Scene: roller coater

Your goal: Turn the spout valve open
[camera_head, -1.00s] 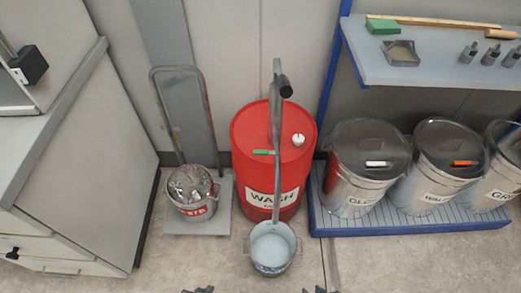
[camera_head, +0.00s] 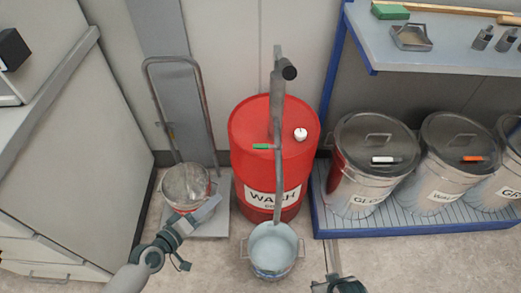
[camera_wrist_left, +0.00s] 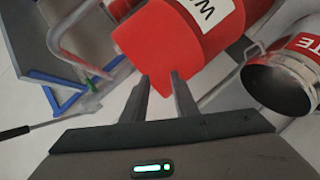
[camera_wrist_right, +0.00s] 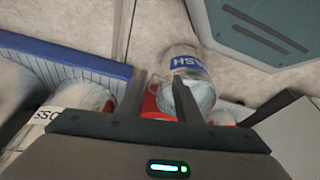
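The red WASH drum (camera_head: 255,150) stands upright in the middle of the head view. A grey pump and spout pipe (camera_head: 278,185) runs from its top down to an open bucket (camera_head: 272,250). A small green lever (camera_head: 262,146), seemingly the spout valve handle, points left from the pipe. My left gripper (camera_head: 212,206) is left of the drum, below the lever and in front of the waste can (camera_head: 185,187). Its fingers (camera_wrist_left: 158,88) are apart and empty. My right gripper (camera_head: 336,281) is low at the front, right of the bucket. Its fingers (camera_wrist_right: 160,98) are apart and empty.
Lidded cans (camera_head: 368,165) stand on a blue-edged platform (camera_head: 420,226) at the right, under a shelf (camera_head: 440,55). A grey cabinet (camera_head: 80,160) fills the left. An upright trolley handle (camera_head: 149,85) rises behind the waste can. The floor between bucket and platform is clear.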

